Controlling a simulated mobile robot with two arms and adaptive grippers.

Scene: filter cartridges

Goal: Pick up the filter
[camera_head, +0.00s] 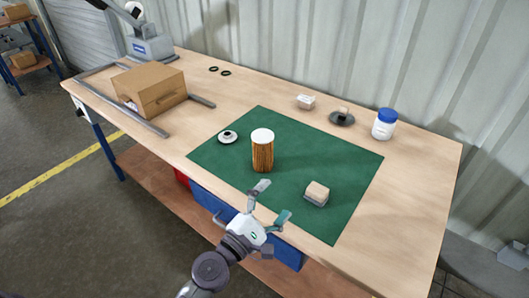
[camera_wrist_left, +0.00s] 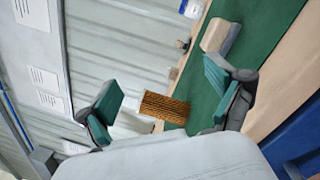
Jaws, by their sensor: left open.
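The filter (camera_head: 263,152) is a brown pleated cylinder with a white top cap, standing upright near the middle of the green mat (camera_head: 225,162). In the left wrist view the filter (camera_wrist_left: 164,107) appears sideways, between and beyond the finger pads. My left gripper (camera_head: 271,203) is at the front edge of the mat, nearer to the camera than the filter and apart from it. Its fingers are spread, and nothing is between them; it also shows in the left wrist view (camera_wrist_left: 165,100). My right gripper is in neither view.
A beige block with a grey base (camera_head: 317,193) sits on the mat right of the filter. A round white part (camera_head: 228,137) lies left. A cardboard box (camera_head: 150,88), a white jar with blue lid (camera_head: 384,124), a dark dish (camera_head: 342,118) and a small white box (camera_head: 306,101) stand around the mat.

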